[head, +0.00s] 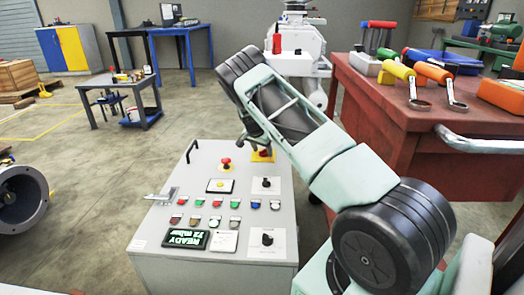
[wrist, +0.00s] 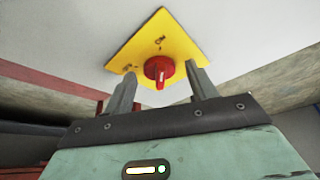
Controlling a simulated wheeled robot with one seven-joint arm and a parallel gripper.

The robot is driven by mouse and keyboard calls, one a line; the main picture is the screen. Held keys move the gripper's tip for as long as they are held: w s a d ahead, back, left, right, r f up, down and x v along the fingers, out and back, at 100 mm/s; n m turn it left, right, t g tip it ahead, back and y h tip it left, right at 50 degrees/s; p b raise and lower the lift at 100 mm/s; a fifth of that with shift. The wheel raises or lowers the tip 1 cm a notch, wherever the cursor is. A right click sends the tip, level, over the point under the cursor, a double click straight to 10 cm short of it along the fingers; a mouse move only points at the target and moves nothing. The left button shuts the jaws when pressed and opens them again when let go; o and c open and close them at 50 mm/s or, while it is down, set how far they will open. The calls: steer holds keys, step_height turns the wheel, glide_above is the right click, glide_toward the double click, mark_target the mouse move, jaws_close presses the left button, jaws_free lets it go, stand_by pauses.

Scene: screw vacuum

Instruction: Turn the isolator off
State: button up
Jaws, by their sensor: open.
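The isolator is a red rotary knob (wrist: 160,70) on a yellow square plate (wrist: 172,38) on the pale cabinet face. In the wrist view its handle bar points toward the bottom of the picture. My gripper (wrist: 160,80) is open, with one finger on each side of the knob; I cannot tell whether either finger touches it. In the head view my gripper (head: 258,148) is at the far right of the grey control cabinet (head: 150,245), over the yellow plate (head: 264,155). The arm and fingers hide most of the isolator there.
The cabinet top carries a red emergency button (head: 226,163), black knobs (head: 267,239), several coloured buttons, a lit READY display (head: 187,239) and a metal latch (head: 162,196). A red workbench (head: 400,125) with tools stands close on the right. Open floor (head: 85,215) lies to the left.

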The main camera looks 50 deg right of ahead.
steer(key=c, duration=1)
steer(key=shift+s+n, duration=0.1)
steer(key=shift+n, duration=0.2)
steer(key=n+p, duration=0.1)
steer(key=n+t+p, duration=0.1)
steer(key=shift+s+d+r+n, duration=0.1)
steer(key=shift+s+r+n, duration=0.1)
steer(key=shift+n, duration=0.1)
steer(key=n+t+p, duration=0.1)
steer(key=n, duration=0.1)
steer(key=n+t+y+p, duration=0.1)
steer(key=n+p, duration=0.1)
steer(key=n, duration=0.1)
steer(key=shift+s+d+f+y, duration=0.1)
steer(key=shift+d+y, duration=0.1)
steer(key=shift+y, duration=0.1)
steer(key=n, duration=0.2)
steer(key=n+y+p, duration=0.1)
steer(key=n, duration=0.2)
steer(key=shift+d+t+y, duration=0.15)
steer(key=shift+t+y, duration=0.15)
steer(key=n+y, duration=0.1)
steer(key=n, duration=0.1)
steer(key=n+y, duration=0.1)
steer(key=n, duration=0.1)
steer(key=shift+d+f+n, duration=0.1)
steer(key=shift+d+n, duration=0.05)
steer(key=shift+n, duration=0.25)
